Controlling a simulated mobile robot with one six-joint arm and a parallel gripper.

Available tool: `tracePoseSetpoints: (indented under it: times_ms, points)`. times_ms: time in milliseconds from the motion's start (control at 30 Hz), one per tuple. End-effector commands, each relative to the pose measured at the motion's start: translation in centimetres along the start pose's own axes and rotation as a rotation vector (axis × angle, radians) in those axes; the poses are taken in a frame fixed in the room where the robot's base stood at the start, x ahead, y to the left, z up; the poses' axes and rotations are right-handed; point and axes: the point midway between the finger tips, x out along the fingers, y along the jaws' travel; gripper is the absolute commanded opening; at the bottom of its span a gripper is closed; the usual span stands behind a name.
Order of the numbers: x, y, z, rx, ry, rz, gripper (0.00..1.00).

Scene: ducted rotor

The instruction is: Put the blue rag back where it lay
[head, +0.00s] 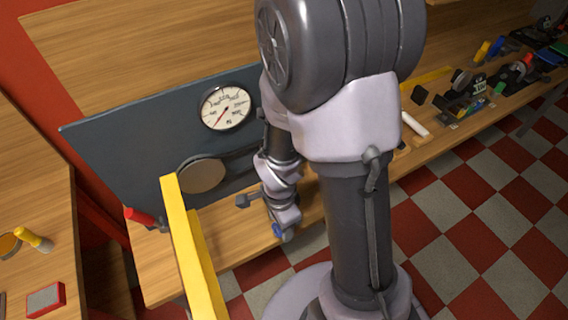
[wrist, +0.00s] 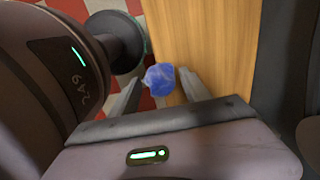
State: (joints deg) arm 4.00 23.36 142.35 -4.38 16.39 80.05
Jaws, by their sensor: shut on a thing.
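The blue rag (wrist: 159,77) is a small crumpled bundle between the two fingertips of my gripper (wrist: 157,84) in the wrist view. My gripper is shut on it. In the head view a bit of the blue rag (head: 288,233) shows at the lower end of my gripper (head: 280,230), by the front edge of the wooden bench (head: 240,245). Most of the rag is hidden there by my wrist. I cannot tell whether the rag touches the bench.
A dark panel with a round gauge (head: 226,107) and a round disc (head: 203,175) stands behind my gripper. A yellow bar (head: 192,245) rises at the left. A red-handled tool (head: 140,216) lies near it. Several small items crowd the bench at right.

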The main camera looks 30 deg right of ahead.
Motion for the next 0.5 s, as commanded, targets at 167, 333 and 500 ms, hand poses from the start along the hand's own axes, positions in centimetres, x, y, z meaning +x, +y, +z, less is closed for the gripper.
tracePoseSetpoints:
  times_ms: [167,333,500]
  points:
    - [1.3,-3.0,-5.0,0.005,0.000,0.001,0.23]
    - [1.5,-4.6,-7.4,0.002,0.000,0.003,0.23]
    - [3.0,-5.4,-8.7,-0.001,-0.001,0.006,0.23]
